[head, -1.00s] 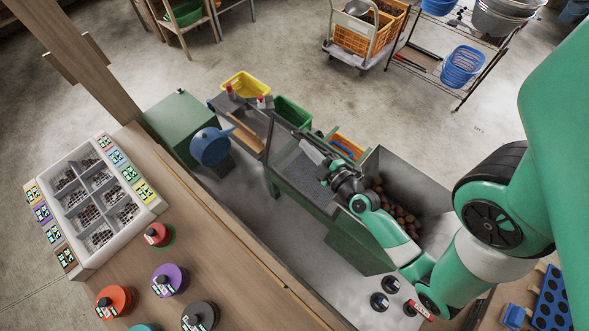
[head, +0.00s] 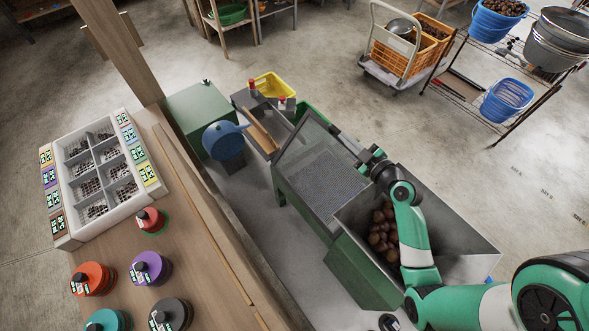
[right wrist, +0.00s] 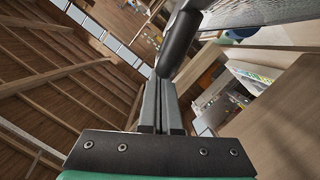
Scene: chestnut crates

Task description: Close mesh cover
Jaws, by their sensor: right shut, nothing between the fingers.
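The mesh cover (head: 309,143) is a see-through panel in a dark frame on the green machine (head: 298,197). It appears tilted up above a grey perforated bed (head: 332,180); its exact angle is hard to tell. My right gripper (head: 365,157) is at the cover's right end, beside the hopper. In the right wrist view its fingers (right wrist: 161,100) are shut and empty. A dark rounded bar (right wrist: 180,42) lies right at the fingertips; I cannot tell whether they touch. Mesh (right wrist: 268,14) shows at the upper right there. My left gripper is out of view.
A metal hopper (head: 462,238) with chestnuts (head: 382,232) lies under my right forearm. A yellow crate (head: 275,86) and a blue round part (head: 224,140) are left of the cover. A wooden bench with a sectioned white tray (head: 68,203) stands at the left.

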